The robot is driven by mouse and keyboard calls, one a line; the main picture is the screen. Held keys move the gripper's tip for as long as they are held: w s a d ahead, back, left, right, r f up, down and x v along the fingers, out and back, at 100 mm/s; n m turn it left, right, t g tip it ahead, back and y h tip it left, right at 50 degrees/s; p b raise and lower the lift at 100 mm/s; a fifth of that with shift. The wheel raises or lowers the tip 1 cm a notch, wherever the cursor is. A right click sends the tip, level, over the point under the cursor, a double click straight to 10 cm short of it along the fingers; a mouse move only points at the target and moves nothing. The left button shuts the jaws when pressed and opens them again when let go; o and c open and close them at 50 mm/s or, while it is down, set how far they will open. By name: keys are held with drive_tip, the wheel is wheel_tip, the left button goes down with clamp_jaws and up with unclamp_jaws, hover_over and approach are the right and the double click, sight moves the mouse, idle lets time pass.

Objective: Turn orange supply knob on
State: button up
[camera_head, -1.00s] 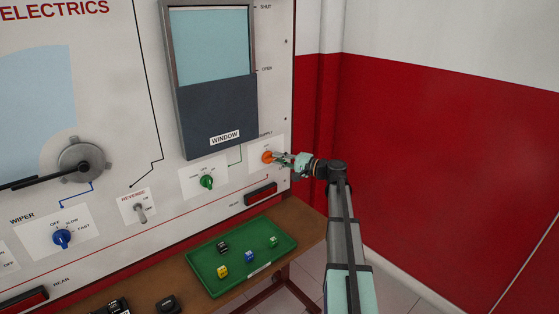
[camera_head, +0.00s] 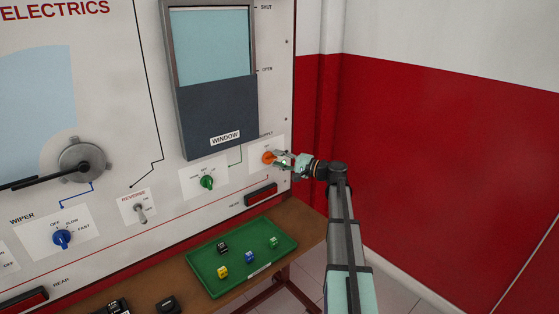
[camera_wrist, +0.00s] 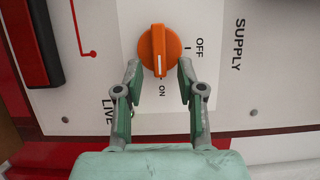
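The orange supply knob (camera_wrist: 158,45) is on a white label plate at the panel's right side. In the wrist view its white pointer line faces the ON mark, turned away from OFF. It also shows in the head view (camera_head: 268,158). My gripper (camera_wrist: 160,64) is in front of the knob, with one finger on each side. The fingers are spread, with small gaps visible between them and the knob. In the head view my gripper (camera_head: 281,159) is at the knob's right, partly covering its plate.
A green knob (camera_head: 207,182) is left of the supply knob. A dark red-and-black fitting (camera_head: 261,194) sits below it. A green tray (camera_head: 207,287) with several small coloured blocks rests on the brown table below. A red wall (camera_head: 430,150) stands at the right.

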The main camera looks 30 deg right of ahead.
drive_tip(key=v, duration=1.2)
